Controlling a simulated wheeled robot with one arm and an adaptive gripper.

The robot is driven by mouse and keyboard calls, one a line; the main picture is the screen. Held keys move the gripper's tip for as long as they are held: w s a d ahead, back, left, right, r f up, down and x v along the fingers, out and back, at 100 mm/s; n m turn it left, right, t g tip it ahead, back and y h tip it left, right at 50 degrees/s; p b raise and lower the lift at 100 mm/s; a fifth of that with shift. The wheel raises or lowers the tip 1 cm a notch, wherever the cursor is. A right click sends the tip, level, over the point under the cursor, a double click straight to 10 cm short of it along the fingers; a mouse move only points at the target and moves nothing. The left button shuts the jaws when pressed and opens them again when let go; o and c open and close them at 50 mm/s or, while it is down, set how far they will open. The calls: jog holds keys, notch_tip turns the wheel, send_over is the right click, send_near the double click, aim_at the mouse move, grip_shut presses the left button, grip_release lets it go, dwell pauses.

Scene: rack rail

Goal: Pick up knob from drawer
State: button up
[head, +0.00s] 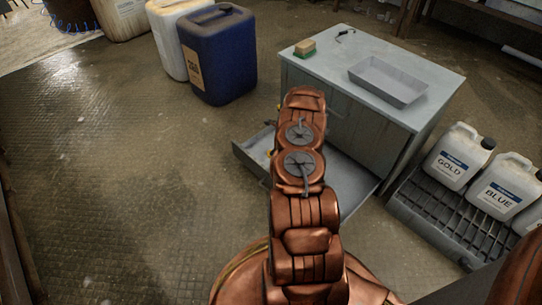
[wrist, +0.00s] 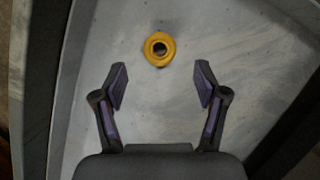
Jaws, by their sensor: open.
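The knob (wrist: 159,49) is a yellow ring with a dark centre. In the wrist view it lies on the grey floor of the drawer (wrist: 115,35). My gripper (wrist: 161,85) is open and empty, with its two fingertips apart on either side, just short of the knob in the picture. The height between the fingertips and the knob is hard to tell. In the head view the pulled-out drawer (head: 345,187) shows below the cabinet (head: 350,115). My arm covers much of the drawer, and only a small yellow bit shows at its left.
The cabinet top holds a grey tray (head: 388,80), a sponge (head: 305,48) and a small dark item (head: 345,35). A blue canister (head: 218,55) stands behind left. White jugs, GOLD (head: 452,160) and BLUE (head: 502,187), stand on a rack at right. Open floor lies left.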

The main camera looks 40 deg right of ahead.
jog(key=b+x, duration=0.2)
jog(key=x, duration=0.2)
jog(key=shift+w+a+f, duration=0.25)
jog(key=shift+w+f, duration=0.05)
jog(key=shift+r, duration=0.1)
jog(key=c, duration=1.2)
